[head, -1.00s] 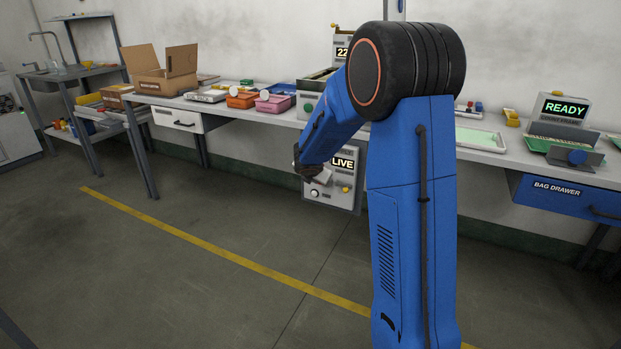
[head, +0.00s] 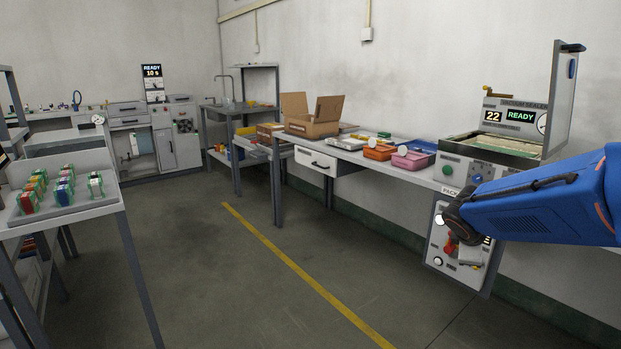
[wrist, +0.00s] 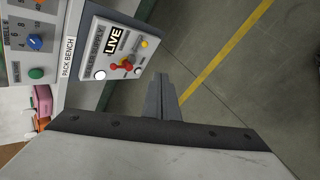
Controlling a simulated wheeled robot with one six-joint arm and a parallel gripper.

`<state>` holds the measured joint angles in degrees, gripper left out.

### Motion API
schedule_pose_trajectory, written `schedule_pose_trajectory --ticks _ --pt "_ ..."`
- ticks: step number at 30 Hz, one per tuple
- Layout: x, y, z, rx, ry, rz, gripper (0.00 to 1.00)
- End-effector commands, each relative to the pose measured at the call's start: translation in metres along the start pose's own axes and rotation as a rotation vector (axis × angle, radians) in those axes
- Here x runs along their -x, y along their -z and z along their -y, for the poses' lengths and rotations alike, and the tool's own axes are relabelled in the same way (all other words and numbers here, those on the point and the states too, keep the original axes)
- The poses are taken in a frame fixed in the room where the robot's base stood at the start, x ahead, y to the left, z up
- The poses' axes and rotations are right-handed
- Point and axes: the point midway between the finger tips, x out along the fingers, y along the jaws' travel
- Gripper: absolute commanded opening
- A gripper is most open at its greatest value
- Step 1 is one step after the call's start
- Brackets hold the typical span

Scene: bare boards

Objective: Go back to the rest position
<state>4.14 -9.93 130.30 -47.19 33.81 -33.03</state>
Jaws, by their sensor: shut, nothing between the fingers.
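My gripper (head: 470,254) hangs at the end of my blue arm on the right of the head view, in front of the sealer supply panel (head: 437,262). In the wrist view my gripper (wrist: 164,97) has its fingers together with nothing between them. There it is apart from the panel (wrist: 118,62), which shows a lit LIVE sign (wrist: 115,33) and a red switch (wrist: 121,66). In the head view my arm and gripper cover part of the panel.
The vacuum sealer (head: 505,135) on the pack bench reads 22 READY, its lid raised.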

Motion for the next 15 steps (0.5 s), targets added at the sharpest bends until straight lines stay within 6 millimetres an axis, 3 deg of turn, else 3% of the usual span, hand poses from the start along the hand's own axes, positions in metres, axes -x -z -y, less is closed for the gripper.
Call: schedule_pose_trajectory --ticks 3,15 --pt "0.032 -0.012 0.026 -0.165 0.033 -0.012 0.0" --pt "0.119 -0.033 0.132 -0.691 0.208 -0.069 0.0"
